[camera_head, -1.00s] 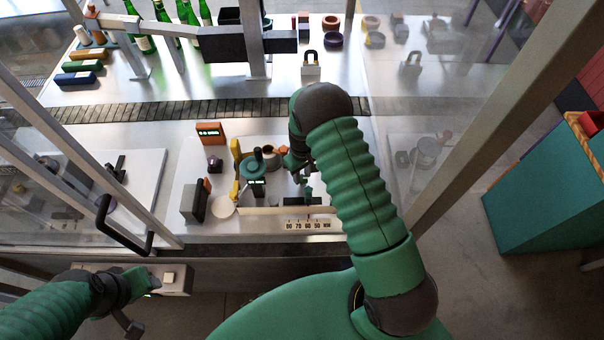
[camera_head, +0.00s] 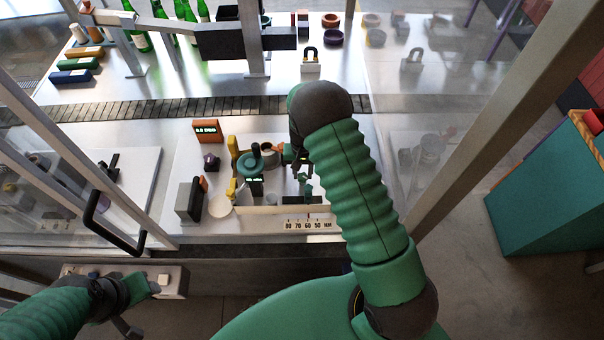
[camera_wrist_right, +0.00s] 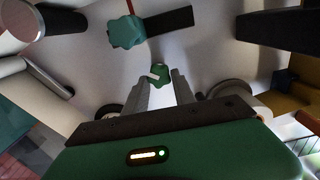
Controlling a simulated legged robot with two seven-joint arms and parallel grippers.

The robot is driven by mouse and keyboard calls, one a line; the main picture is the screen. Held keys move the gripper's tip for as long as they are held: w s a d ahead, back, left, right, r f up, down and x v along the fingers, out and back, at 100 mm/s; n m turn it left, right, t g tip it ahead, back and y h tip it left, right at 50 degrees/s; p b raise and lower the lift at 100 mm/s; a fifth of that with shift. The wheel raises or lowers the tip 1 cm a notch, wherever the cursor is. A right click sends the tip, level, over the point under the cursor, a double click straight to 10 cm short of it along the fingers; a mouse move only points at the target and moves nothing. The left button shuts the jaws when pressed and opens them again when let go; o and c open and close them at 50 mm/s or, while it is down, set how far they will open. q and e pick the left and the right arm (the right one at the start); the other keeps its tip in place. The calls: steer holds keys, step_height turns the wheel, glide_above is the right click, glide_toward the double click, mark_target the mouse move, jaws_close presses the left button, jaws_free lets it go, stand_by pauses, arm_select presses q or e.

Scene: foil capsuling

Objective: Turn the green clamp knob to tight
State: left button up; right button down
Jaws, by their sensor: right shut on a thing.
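The green clamp knob (camera_wrist_right: 160,75) shows between the two fingertips of my right gripper (camera_wrist_right: 160,82) in the right wrist view. The fingers are closed on it and hide its sides. In the head view my right gripper (camera_head: 299,167) points down over the work plate, largely covered by my own forearm. A small green part (camera_head: 306,180) shows just below it. A teal lobed knob (camera_wrist_right: 126,32) beside a black bar is apart from the fingers in the wrist view. My left gripper (camera_head: 147,286) is at the lower left, near a pale button box; its jaws are unclear.
A numbered scale (camera_head: 308,224) runs along the front of the plate. A teal round-topped device (camera_head: 251,163), an orange display block (camera_head: 207,131) and a grey block (camera_head: 189,199) stand left of my right gripper. A clear panel and metal post (camera_head: 465,130) stand to the right.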

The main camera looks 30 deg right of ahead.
steer(key=m, duration=0.2)
steer(key=shift+m+b, duration=0.35)
steer(key=shift+m, duration=0.05)
steer(key=m, duration=0.2)
steer(key=shift+s+m, duration=0.1)
steer(key=shift+m, duration=0.3)
steer(key=m, duration=0.4)
steer(key=shift+s+m+b, duration=0.1)
steer(key=shift+m+b, duration=0.25)
steer(key=shift+m, duration=0.05)
steer(key=c, duration=1)
jaws_free()
steer(key=shift+c, duration=0.2)
